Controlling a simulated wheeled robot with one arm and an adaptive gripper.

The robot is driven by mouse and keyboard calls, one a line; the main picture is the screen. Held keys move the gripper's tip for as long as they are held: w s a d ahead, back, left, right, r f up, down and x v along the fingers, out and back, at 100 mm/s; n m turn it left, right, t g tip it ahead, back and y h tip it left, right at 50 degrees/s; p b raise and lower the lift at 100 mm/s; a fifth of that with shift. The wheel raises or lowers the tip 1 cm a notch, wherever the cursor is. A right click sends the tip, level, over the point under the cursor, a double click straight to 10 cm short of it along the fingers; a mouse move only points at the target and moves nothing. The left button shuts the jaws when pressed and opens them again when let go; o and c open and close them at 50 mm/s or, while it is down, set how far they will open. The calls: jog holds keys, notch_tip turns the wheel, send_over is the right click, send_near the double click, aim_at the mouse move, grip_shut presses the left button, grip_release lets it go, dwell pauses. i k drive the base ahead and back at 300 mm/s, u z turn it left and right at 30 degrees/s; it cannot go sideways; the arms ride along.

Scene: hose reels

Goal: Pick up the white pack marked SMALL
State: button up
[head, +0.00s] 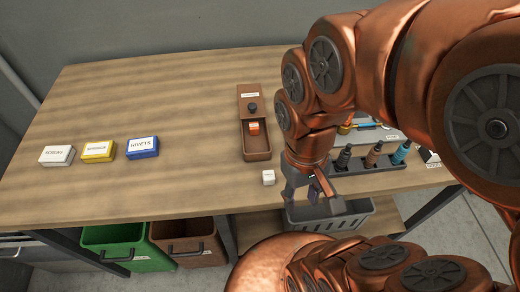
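A small white cube-shaped pack (268,177) stands on the wooden table near its front edge; its marking is too small to read. A larger white box (57,156) lies at the far left, with a label that seems to read SCREWS. My gripper (312,198) is just right of the small white pack, apart from it in the picture, above the table's front edge and the grey basket. Its fingers are spread, with nothing seen between them. My arm hides part of the table behind it.
A yellow box (98,151) and a blue RIVETS box (143,147) stand at left. A brown open-topped holder (257,147) with an orange item is behind the small pack. A dark rack (372,180) of bottles is at right. A grey basket (350,222) and bins (120,240) sit below the edge.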

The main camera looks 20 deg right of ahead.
aim_at(269, 179)
jog(key=u, duration=0.15)
jog(key=k, duration=0.3)
jog(key=u, duration=1.05)
jog(key=k, duration=1.05)
jog(key=u, duration=1.1)
jog(key=k, duration=0.2)
jog(key=u, duration=0.1)
